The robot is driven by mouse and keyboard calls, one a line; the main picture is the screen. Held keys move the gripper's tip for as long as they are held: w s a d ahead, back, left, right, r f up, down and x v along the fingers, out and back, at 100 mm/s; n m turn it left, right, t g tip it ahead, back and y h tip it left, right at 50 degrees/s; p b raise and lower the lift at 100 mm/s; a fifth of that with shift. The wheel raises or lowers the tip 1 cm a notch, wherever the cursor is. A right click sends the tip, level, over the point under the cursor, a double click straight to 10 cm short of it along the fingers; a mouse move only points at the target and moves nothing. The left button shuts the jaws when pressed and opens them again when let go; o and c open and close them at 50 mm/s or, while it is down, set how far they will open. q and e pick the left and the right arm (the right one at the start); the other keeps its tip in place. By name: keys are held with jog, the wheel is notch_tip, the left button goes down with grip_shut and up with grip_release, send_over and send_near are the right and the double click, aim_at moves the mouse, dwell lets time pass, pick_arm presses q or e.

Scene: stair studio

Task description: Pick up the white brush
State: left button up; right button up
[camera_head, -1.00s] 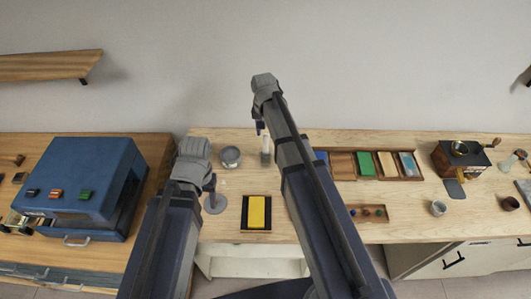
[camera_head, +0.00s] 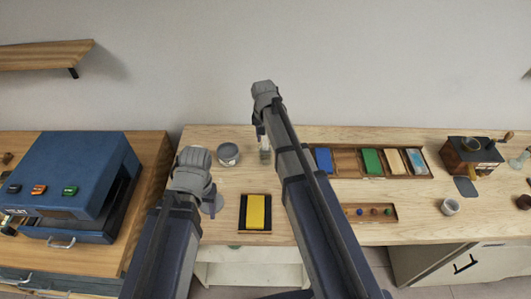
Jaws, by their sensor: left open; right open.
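A small pale upright item (camera_head: 265,150) stands at the back of the light wooden bench, just beside my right gripper's fingers; it may be the white brush, but it is too small and partly hidden to be sure. My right gripper (camera_head: 260,129) is open, above the bench's back edge, its fingers pointing down. Neither gripper visibly holds anything.
A grey tin (camera_head: 228,154) and a yellow block on a dark tray (camera_head: 242,214) stand nearby. Right of my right arm are a compartment tray (camera_head: 427,173) with coloured blocks, a smaller tray (camera_head: 351,218), a grinder (camera_head: 472,155) and a cup (camera_head: 450,206). A blue machine (camera_head: 75,165) stands left.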

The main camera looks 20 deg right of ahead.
aim_at(266, 144)
jog(key=f, duration=0.1)
jog(key=f+b, duration=0.2)
jog(key=shift+w, duration=0.25)
pick_arm(q)
notch_tip(266, 144, down, 3)
jog(key=shift+r, duration=0.1)
pick_arm(e)
jog(key=shift+r, duration=0.1)
jog(key=shift+c, duration=0.3)
grip_shut()
